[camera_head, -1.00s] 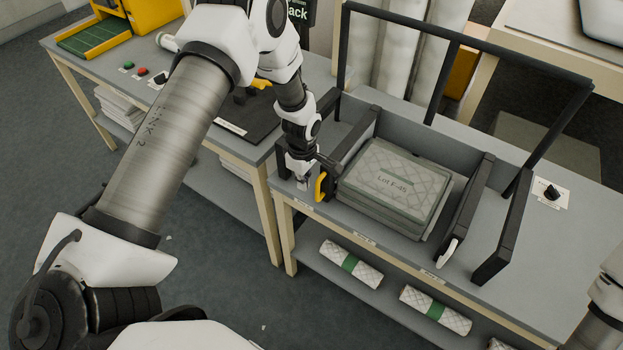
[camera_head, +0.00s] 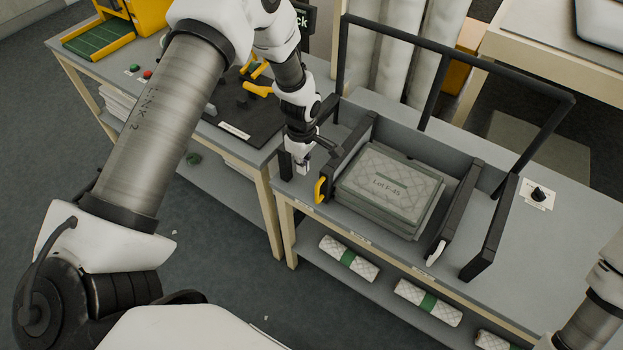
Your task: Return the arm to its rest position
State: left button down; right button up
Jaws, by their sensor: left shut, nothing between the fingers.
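My left arm (camera_head: 165,130) comes in from the left and reaches across to the near left corner of the bench. My left gripper (camera_head: 302,166) hangs low there, shut and empty, left of the yellow handle (camera_head: 319,190) and apart from it. The dark frame's left post stands close by it. Part of my right arm (camera_head: 590,315) shows at the lower right edge; its gripper is out of view.
A stack of grey quilted pads (camera_head: 390,188) marked with a lot label lies between dark side rails. A tall black bar frame (camera_head: 460,57) rises behind it. White rolls with green bands (camera_head: 348,258) lie on the shelf below. A black board (camera_head: 243,118) with yellow handles lies left.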

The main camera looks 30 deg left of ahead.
pick_arm(q)
jog(key=shift+f, duration=0.25)
jog(key=s+d+f+m+g+b, duration=0.35)
jog(key=s+f+b, duration=0.55)
jog(key=s+f, duration=1.05)
jog(key=s+d+r+m+t+b, duration=0.1)
jog(key=s+d+r+m+t, duration=0.1)
jog(key=s+m, duration=0.6)
jog(key=m+t, duration=0.1)
jog(key=m, duration=0.4)
jog(key=shift+s, duration=0.2)
jog(key=shift+t, duration=0.25)
